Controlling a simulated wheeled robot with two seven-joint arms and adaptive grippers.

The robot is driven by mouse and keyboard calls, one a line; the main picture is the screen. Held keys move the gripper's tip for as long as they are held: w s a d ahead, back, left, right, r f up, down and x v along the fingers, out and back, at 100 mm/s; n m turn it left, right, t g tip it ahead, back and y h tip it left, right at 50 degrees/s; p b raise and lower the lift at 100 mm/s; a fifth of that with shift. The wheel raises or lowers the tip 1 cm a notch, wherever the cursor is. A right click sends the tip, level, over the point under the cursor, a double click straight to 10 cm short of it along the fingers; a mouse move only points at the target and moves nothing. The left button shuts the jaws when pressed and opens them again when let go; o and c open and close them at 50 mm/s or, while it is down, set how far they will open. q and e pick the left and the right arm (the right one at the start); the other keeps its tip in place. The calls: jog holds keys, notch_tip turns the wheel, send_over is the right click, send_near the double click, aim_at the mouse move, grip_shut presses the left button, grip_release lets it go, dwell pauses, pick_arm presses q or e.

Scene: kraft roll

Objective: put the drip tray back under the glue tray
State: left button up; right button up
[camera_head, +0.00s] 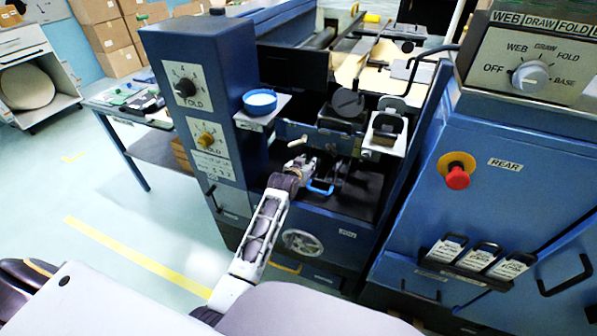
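My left gripper (304,168) reaches into the open bay of the blue machine. It is small and dark here, and I cannot tell whether its fingers are open or shut. A bright blue handle-like piece (320,189) shows just right of and below the gripper; it may belong to the drip tray, but the tray's body is not clear in the dark bay. Above the bay is a dark box with a round lid (348,102), possibly the glue tray area; I cannot be sure. My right gripper is not in view.
A blue tub with white contents (259,102) stands on a bracket left of the bay. A knob panel (202,138) flanks the bay on the left. On the right is a blue cabinet with a red stop button (457,177). A handwheel (302,243) sits below.

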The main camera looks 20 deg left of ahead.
pick_arm(q)
jog(key=v, duration=0.2)
jog(key=shift+s+r, duration=0.15)
jog(key=shift+s, duration=0.1)
jog(key=shift+p+v, duration=0.3)
jog(key=shift+v, duration=0.5)
jog(key=shift+p+v, duration=0.4)
jog(key=shift+v, duration=2.55)
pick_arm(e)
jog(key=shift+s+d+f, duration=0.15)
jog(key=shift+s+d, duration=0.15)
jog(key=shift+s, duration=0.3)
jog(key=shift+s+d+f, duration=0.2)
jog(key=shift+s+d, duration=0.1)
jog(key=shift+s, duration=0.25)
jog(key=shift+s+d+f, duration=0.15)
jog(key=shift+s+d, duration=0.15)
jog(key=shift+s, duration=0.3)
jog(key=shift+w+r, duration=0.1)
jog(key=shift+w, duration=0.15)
